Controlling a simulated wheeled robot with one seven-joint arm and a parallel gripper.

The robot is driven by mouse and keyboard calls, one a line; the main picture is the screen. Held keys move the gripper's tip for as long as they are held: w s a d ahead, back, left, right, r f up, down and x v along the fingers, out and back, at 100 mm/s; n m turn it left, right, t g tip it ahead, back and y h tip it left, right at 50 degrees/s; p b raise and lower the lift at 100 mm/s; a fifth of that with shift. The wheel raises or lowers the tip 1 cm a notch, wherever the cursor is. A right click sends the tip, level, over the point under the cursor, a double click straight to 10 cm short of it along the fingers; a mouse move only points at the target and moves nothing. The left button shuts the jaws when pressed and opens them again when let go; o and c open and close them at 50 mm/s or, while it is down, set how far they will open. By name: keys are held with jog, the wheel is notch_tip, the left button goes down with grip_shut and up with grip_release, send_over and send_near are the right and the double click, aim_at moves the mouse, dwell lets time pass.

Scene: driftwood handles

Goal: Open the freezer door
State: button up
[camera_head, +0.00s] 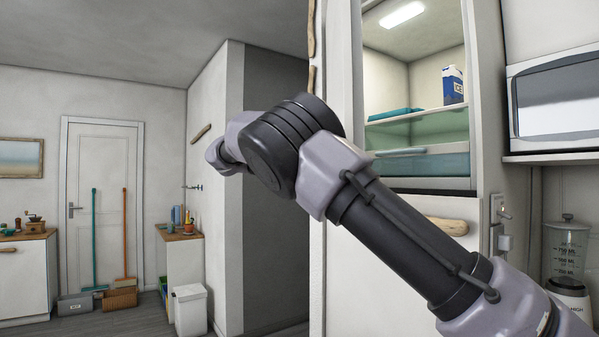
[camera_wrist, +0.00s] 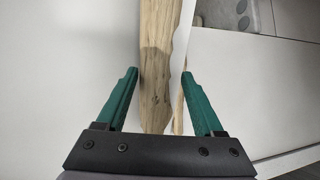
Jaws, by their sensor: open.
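In the head view, a lit cold compartment (camera_head: 415,150) shows uncovered at the upper right, with glass shelves and a clear drawer. A white upright panel (camera_head: 332,60), seen nearly edge-on, stands at its left and carries driftwood pieces (camera_head: 312,28). In the wrist view, my gripper (camera_wrist: 160,73) is open, one green finger on each side of an upright driftwood handle (camera_wrist: 157,50) on a white panel (camera_wrist: 70,60). I cannot tell whether the fingers touch the handle. In the head view my arm reaches left across the panel, and its fingers are hidden.
A lower white front with a horizontal driftwood handle (camera_head: 440,225) lies under the compartment. A microwave (camera_head: 555,95) and a blender (camera_head: 567,260) stand at the right. A white bin (camera_head: 190,308), brooms (camera_head: 94,240) and a room door (camera_head: 105,160) are at the left.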

jog(key=shift+a+r, duration=0.15)
jog(key=shift+a, duration=0.8)
jog(key=shift+a+r, duration=0.2)
jog(key=shift+a, duration=0.7)
jog(key=shift+a+r, duration=0.15)
jog(key=shift+a, duration=0.8)
